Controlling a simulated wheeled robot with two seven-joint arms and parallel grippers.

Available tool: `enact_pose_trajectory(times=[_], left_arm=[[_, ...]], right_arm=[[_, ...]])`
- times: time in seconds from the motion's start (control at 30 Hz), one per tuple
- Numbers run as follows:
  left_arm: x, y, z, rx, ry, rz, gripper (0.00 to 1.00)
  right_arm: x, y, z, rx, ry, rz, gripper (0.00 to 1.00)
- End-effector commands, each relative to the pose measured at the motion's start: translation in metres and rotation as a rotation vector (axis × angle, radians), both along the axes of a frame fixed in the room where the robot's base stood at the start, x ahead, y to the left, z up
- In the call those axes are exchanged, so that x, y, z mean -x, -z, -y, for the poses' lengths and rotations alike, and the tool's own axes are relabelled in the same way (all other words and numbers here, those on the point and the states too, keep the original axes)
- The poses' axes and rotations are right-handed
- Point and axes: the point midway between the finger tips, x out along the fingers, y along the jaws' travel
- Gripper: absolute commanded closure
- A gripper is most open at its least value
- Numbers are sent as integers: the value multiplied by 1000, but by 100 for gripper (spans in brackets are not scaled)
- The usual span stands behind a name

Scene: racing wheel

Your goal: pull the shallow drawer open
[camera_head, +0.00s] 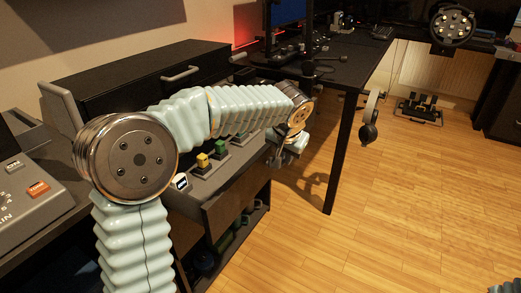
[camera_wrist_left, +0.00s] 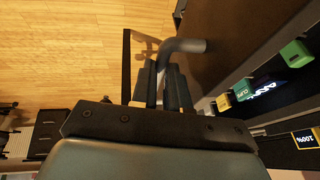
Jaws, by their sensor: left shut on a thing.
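My left arm crosses the head view, and its gripper (camera_head: 291,143) is at the front of the desk unit, partly hidden by the wrist. In the left wrist view the fingers (camera_wrist_left: 167,85) are shut on a grey bar handle (camera_wrist_left: 188,46), which curves out from a dark brown drawer front (camera_wrist_left: 228,30). In the head view this drawer front (camera_head: 238,190) is partly hidden by my arm. Behind its top edge stand small pieces, among them a yellow block (camera_head: 202,160) and a green block (camera_head: 220,147).
A black cabinet (camera_head: 130,75) with a bar handle (camera_head: 180,74) stands behind my arm. A grey device with an orange button (camera_head: 38,189) sits at the left. A dark table leg (camera_head: 338,165) stands right of the gripper. The wooden floor (camera_head: 430,200) at right is mostly clear.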

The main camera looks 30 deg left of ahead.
Motion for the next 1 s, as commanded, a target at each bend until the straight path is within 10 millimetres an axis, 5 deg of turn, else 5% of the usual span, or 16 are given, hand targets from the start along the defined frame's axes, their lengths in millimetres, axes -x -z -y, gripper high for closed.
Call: enact_pose_trajectory(times=[0.2, 0.5, 1.0], left_arm=[[5, 1, 58, -1, 6, -1, 100], [9, 0, 109, 1, 3, -2, 100], [10, 0, 127, 1, 0, 0, 100]], right_arm=[[-1, 4, 1, 2, 3, 1, 57], [-1, 4, 1, 2, 3, 2, 57], [-1, 4, 1, 1, 2, 1, 57]])
